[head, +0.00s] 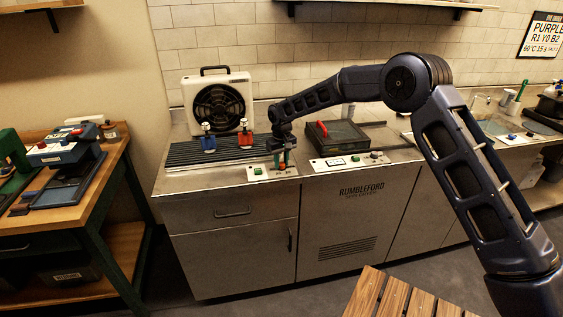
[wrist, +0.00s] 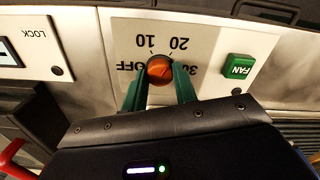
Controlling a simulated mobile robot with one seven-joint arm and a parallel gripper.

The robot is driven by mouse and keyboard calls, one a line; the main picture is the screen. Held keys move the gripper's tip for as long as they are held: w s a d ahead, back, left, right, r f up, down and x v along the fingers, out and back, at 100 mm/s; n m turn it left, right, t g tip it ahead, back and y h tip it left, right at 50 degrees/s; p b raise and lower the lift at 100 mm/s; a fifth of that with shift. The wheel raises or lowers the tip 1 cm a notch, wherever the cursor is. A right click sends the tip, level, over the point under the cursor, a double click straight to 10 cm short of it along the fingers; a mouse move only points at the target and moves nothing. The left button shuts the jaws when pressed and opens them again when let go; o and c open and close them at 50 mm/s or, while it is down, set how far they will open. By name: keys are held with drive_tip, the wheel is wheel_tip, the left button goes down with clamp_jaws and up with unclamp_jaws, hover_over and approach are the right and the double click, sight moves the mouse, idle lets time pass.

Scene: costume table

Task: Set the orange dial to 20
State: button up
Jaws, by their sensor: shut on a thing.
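The orange dial (wrist: 159,69) sits on a pale panel (wrist: 205,28) on the counter's front edge. Its printed marks OFF, 10, 20 and 30 appear upside down in the wrist view. The green fingers of my gripper (wrist: 160,84) are shut on the dial, one on each side. Which mark the dial points to is not clear. In the head view my gripper (head: 281,158) reaches down to this panel, and little of the dial shows between the fingers.
A green FAN button (wrist: 238,67) is beside the dial. A LOCK panel (wrist: 35,40) lies on the other side. On the counter are a box fan (head: 217,103), blue (head: 208,143) and red (head: 246,138) items on a dark rack, and a red-handled dark box (head: 340,138).

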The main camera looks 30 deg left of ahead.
sight(281, 163)
idle(0.4)
drive_tip(key=o, duration=1)
drive_tip(key=shift+c, duration=0.2)
wheel_tip(281, 163, up, 11)
idle(0.3)
